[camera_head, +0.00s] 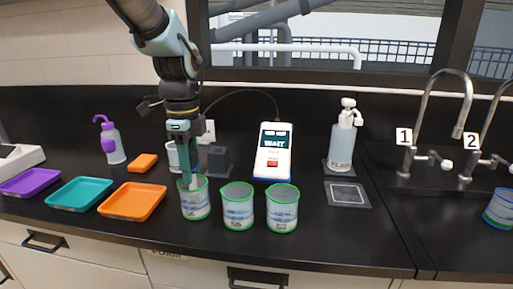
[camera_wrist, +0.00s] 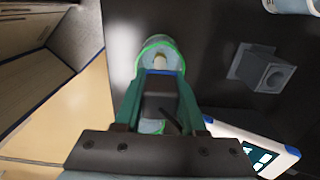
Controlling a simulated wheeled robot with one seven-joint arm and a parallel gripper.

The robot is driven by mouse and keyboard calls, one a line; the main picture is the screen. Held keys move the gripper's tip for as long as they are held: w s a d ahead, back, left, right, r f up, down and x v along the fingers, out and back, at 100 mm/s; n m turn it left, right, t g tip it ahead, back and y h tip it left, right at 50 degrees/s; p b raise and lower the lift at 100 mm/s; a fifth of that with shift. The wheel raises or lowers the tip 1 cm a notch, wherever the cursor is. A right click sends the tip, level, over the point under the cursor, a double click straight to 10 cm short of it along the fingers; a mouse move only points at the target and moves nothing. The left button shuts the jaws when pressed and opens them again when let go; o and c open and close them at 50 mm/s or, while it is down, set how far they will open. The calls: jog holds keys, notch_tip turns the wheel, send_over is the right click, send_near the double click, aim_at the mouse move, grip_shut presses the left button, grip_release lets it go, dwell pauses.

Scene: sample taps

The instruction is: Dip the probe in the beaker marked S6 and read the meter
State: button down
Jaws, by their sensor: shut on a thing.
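My gripper (camera_head: 183,148) is shut on the probe and points down over the leftmost of three green-rimmed beakers. The pale lower end of the probe (camera_head: 186,181) is inside the mouth of this left beaker (camera_head: 196,207). In the wrist view the probe tip (camera_wrist: 160,63) shows within the green rim of the beaker (camera_wrist: 149,50). The middle beaker (camera_head: 238,212) and right beaker (camera_head: 282,212) stand beside it. Their labels are too small to read, so I cannot tell which is S6. The white meter (camera_head: 273,160) shows "WAIT"; a dark cable runs to it.
A grey holder block (camera_head: 218,160) stands behind the beakers, with a white cup beside it. Purple, teal and orange trays (camera_head: 133,201) lie left. A pump bottle (camera_head: 341,145) and a grey pad (camera_head: 347,194) are right, before the numbered taps (camera_head: 415,150). A blue-rimmed beaker (camera_head: 499,211) is far right.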

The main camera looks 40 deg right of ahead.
jog(key=shift+r, duration=0.15)
dwell(0.7)
notch_tip(320, 180, up, 9)
jog(key=p, duration=0.8)
jog(key=shift+p, duration=0.35)
jog(key=shift+r, duration=0.1)
notch_tip(320, 180, up, 3)
jog(key=p, duration=0.3)
